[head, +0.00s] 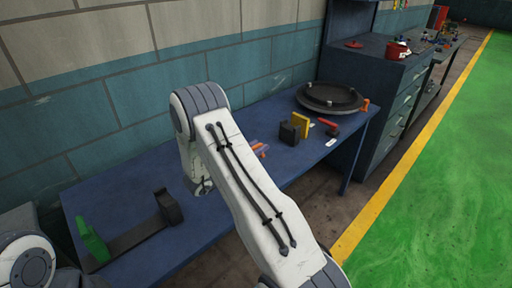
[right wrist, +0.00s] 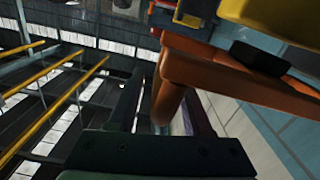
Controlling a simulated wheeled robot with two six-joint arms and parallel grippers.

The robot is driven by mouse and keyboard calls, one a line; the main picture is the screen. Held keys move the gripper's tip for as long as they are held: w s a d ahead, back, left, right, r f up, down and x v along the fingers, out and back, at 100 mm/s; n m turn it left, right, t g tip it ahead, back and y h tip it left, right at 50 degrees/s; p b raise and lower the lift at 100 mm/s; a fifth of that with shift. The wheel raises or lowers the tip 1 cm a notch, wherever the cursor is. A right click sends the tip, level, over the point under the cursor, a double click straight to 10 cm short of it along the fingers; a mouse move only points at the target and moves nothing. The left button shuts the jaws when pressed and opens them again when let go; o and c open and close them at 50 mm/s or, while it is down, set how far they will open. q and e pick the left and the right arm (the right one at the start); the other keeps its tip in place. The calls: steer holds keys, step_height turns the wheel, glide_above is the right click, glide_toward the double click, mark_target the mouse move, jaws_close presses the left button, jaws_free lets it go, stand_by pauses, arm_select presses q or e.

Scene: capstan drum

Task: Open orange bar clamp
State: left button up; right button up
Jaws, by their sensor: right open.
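In the right wrist view an orange bar clamp (right wrist: 235,75) fills the upper right, with a round orange handle (right wrist: 167,95) hanging from it. My right gripper (right wrist: 163,88) is open, with its dark fingers either side of this handle; I cannot tell whether they touch it. In the head view my right arm reaches over the bench, and its fingers are hidden. Small orange and purple pieces (head: 260,149) show just right of the arm, perhaps part of the clamp. My left gripper is not clearly in view.
The blue bench (head: 225,226) stands along the wall. A green-ended dark clamp (head: 93,240) lies at its left. A black block (head: 289,133), a yellow piece (head: 301,124), a red piece (head: 327,125) and a round dark drum (head: 330,97) are at the right. Green floor lies beyond.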

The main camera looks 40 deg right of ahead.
jaws_close()
steer(key=shift+s, duration=0.1)
stand_by(1.2)
